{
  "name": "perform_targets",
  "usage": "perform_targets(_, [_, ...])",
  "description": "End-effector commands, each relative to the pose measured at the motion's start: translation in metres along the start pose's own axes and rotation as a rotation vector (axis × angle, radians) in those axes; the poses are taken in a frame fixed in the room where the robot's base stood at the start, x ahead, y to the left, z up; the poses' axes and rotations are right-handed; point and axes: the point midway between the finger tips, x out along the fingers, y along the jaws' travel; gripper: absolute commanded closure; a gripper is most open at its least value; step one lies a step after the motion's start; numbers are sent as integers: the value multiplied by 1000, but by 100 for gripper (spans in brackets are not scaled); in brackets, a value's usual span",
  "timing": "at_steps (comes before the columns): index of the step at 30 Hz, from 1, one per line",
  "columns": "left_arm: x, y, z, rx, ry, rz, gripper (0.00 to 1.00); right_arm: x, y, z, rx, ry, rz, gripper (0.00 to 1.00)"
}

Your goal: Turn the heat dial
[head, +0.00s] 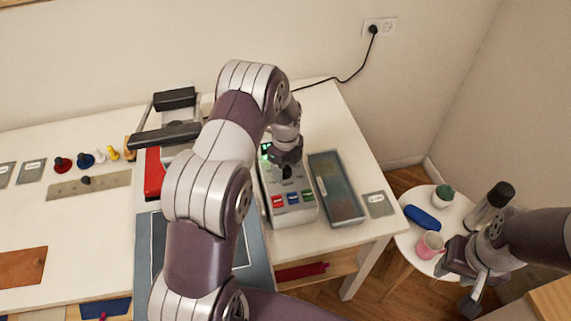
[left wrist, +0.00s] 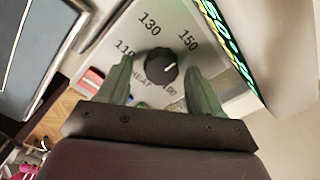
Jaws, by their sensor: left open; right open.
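The heat dial (left wrist: 161,67) is a black round knob with a pale pointer line, on a white panel marked 110, 130, 150 and HEAT in the left wrist view. My right gripper (head: 474,283) is open at the lower right.
A grey-lidded tray (head: 337,188) lies right of the control box. A press with a black handle (head: 165,138) stands to the left.

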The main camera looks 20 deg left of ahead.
Motion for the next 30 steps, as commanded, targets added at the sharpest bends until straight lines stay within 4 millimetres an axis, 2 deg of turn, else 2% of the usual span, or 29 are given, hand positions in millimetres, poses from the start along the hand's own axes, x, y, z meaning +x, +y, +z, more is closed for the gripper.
perform_targets(2, [0,0,0,0,0,0,35,0,0,0,0,0,0,57])
perform_targets(7, [0,0,0,0,0,0,87,0,0,0,0,0,0,57])
perform_targets(8, [0,0,0,0,0,0,90,0,0,0,0,0,0,57])
perform_targets(20, [1,0,0,-50,1,2,90,4,0,0,0,0,0,57])
perform_targets(30, [3,0,-1,-300,1,2,90,15,0,2,0,0,0,57])
